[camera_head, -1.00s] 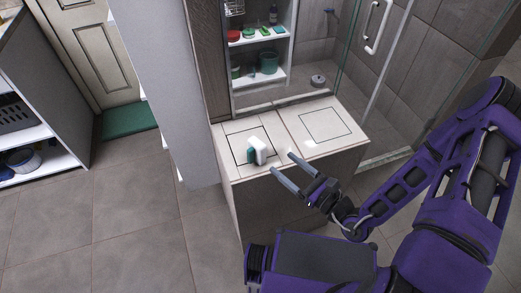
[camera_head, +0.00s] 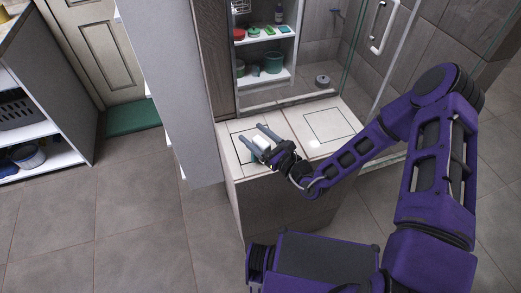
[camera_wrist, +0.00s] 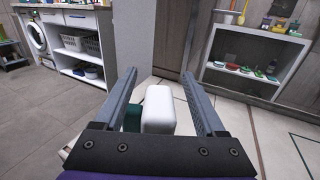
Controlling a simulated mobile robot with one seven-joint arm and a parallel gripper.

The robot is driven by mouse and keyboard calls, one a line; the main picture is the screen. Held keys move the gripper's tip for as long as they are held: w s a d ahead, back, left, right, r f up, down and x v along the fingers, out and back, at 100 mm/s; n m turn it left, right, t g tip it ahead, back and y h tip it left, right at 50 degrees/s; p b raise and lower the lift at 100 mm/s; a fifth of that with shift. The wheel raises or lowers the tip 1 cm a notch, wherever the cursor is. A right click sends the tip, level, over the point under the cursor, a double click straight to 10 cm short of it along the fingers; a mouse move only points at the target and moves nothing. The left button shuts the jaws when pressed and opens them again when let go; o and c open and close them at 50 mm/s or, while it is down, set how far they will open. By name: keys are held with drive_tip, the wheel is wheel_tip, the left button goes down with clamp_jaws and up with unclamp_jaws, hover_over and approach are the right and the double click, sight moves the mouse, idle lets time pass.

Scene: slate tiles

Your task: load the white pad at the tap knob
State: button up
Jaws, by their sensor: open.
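The white pad (camera_head: 262,142) is a rounded white block with a dark green part (camera_wrist: 132,118) against its left side. It stands on the left part of the pale counter top (camera_head: 237,168). My gripper (camera_head: 250,131) is open, its two grey fingers reaching past either side of the pad. In the wrist view the white pad (camera_wrist: 159,108) sits between the open fingers (camera_wrist: 158,74), with a gap on both sides. I cannot make out a tap knob for certain; a small grey round thing (camera_head: 322,81) lies on the shower floor.
A shelf niche (camera_head: 264,81) with bottles and tubs stands behind the counter. A tall pale panel (camera_head: 172,90) rises left of it. The glass shower door with its handle (camera_head: 381,27) is at the back right. The counter's right square (camera_head: 329,124) is bare.

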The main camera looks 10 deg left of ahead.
drive_tip(key=shift+w+a, duration=0.1)
drive_tip(key=shift+a, duration=0.1)
clamp_jaws()
idle(0.4)
